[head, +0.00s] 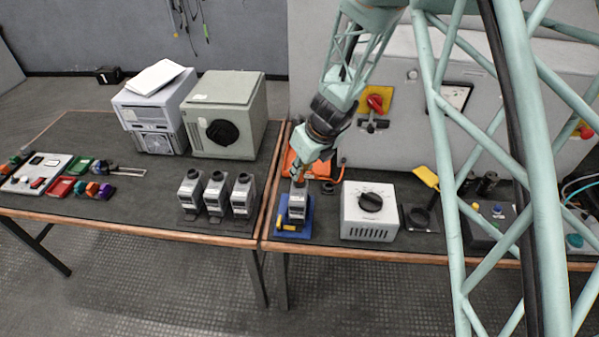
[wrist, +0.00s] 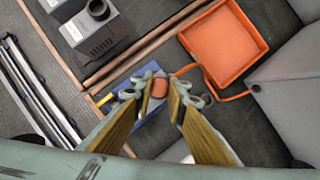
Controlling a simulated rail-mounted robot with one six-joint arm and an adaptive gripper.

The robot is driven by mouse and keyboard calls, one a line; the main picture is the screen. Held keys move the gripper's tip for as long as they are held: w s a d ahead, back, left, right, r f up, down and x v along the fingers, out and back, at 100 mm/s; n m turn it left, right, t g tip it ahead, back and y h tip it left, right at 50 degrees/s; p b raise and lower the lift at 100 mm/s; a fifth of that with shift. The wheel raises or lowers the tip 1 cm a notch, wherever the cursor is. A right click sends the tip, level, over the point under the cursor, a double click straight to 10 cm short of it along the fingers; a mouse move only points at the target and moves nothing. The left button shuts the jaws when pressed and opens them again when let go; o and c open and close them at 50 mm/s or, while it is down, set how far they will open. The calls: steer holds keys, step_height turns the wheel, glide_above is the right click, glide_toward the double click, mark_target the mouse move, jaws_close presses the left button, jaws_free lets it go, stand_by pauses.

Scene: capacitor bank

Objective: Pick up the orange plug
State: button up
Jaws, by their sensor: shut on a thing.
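My gripper (head: 298,180) points down over the grey unit (head: 297,206), which sits in a blue base (head: 280,222) at the table's front edge. In the wrist view, my gripper (wrist: 160,90) has its fingertips on both sides of a small orange plug (wrist: 160,88) and is shut on it. The plug appears right over the grey unit; whether it still touches it cannot be told. The blue base (wrist: 120,88) shows partly below the fingers. In the head view the plug is hidden by the gripper.
An orange tray (wrist: 222,45) with an orange cord lies just behind the blue base. Several grey units (head: 215,196) stand to the left, and a white box with a black knob (head: 369,212) to the right. Small coloured pieces (head: 92,188) lie on the left table.

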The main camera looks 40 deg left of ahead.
steer(key=shift+r+p, duration=0.8)
steer(key=shift+r, duration=0.8)
steer(key=s+d+r+b, duration=0.1)
steer(key=s+d+b, duration=0.4)
steer(key=s+d, duration=0.6)
steer(key=shift+d+r, duration=0.25)
steer(key=shift+d, duration=0.1)
steer(key=shift+w+a, duration=0.1)
